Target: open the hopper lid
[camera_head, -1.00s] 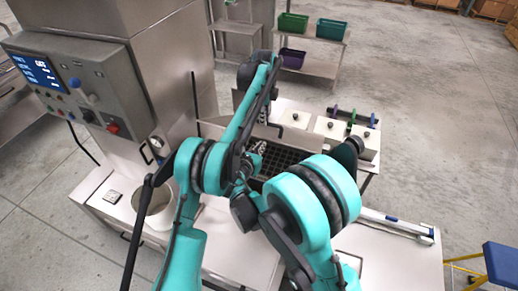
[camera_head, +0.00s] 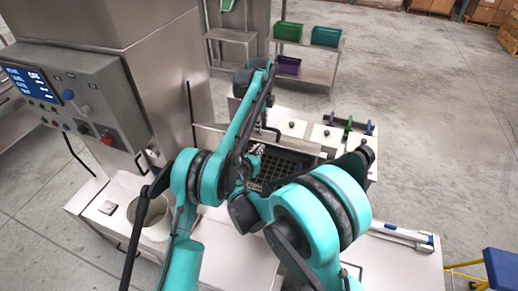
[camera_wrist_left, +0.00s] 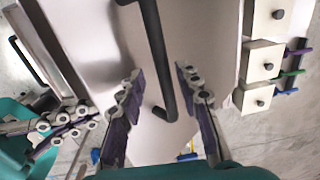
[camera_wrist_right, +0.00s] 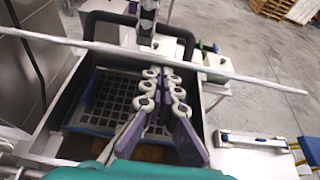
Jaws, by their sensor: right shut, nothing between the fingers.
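The hopper lid (camera_wrist_left: 185,45) is a flat steel panel with a black bar handle (camera_wrist_left: 160,60). In the right wrist view its pale edge (camera_wrist_right: 215,72) crosses above the open hopper, so it appears raised. The handle also shows there (camera_wrist_right: 185,42). My left gripper (camera_wrist_left: 158,92) is open, its fingers apart on either side of the handle; I see no clear contact. My right gripper (camera_wrist_right: 165,85) is shut and empty above the dark grid (camera_wrist_right: 105,100) inside the hopper. In the head view my arms partly hide the lid and both grippers.
A control panel (camera_head: 75,92) on a steel cabinet stands at the left, with a round bin (camera_head: 152,218) below it. White knobbed boxes (camera_head: 292,128) are beyond the hopper. A shelf with coloured bins (camera_head: 327,33) is at the back. Open floor lies to the right.

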